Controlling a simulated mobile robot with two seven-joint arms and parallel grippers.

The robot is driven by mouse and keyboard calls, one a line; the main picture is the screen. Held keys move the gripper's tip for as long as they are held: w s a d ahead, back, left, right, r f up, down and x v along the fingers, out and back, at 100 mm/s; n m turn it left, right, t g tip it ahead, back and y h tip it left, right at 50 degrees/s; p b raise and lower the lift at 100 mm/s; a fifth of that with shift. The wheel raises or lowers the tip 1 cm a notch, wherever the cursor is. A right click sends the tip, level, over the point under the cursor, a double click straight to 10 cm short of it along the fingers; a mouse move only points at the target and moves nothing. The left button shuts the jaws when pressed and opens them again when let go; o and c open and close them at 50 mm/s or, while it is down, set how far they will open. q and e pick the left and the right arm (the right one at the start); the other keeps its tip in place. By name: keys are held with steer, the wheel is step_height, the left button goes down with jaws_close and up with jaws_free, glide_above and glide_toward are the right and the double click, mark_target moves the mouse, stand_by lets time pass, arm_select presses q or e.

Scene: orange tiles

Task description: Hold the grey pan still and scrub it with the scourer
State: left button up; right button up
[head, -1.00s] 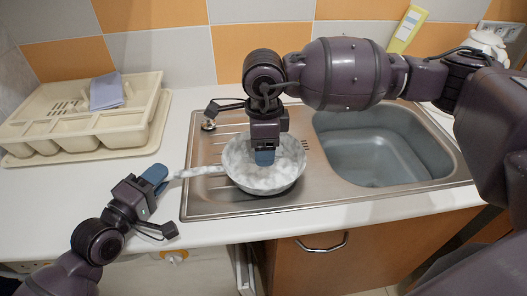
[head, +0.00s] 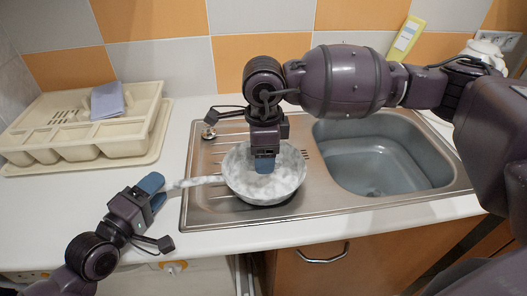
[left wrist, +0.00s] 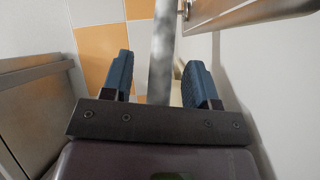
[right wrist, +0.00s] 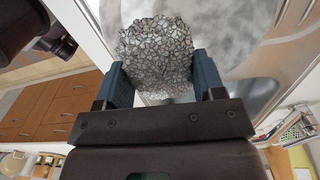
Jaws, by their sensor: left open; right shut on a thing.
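The grey pan (head: 285,183) sits on the drainer of the steel sink, its mottled handle (head: 203,182) pointing left. My left gripper (head: 156,191) is open at the handle's left end. In the left wrist view the handle (left wrist: 162,50) runs between the two blue fingers (left wrist: 160,80), with gaps on both sides. My right gripper (head: 264,162) points down into the pan. In the right wrist view the right gripper (right wrist: 165,80) is shut on the scourer (right wrist: 156,50), a grey, crinkled pad. In the head view the scourer is hidden behind the fingers.
The sink basin (head: 385,165) is right of the pan. A cream cutlery tray (head: 120,145) with a folded lilac cloth (head: 107,101) stands at the back left. A yellow bottle or board (head: 407,35) leans on the tiled wall. The white counter (head: 60,200) is clear at left.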

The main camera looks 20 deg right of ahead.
arm_select(q)
steer(key=v, duration=1.1)
steer(key=shift+s, duration=0.1)
steer(key=shift+a, duration=0.1)
arm_select(e)
steer(key=shift+a, duration=0.1)
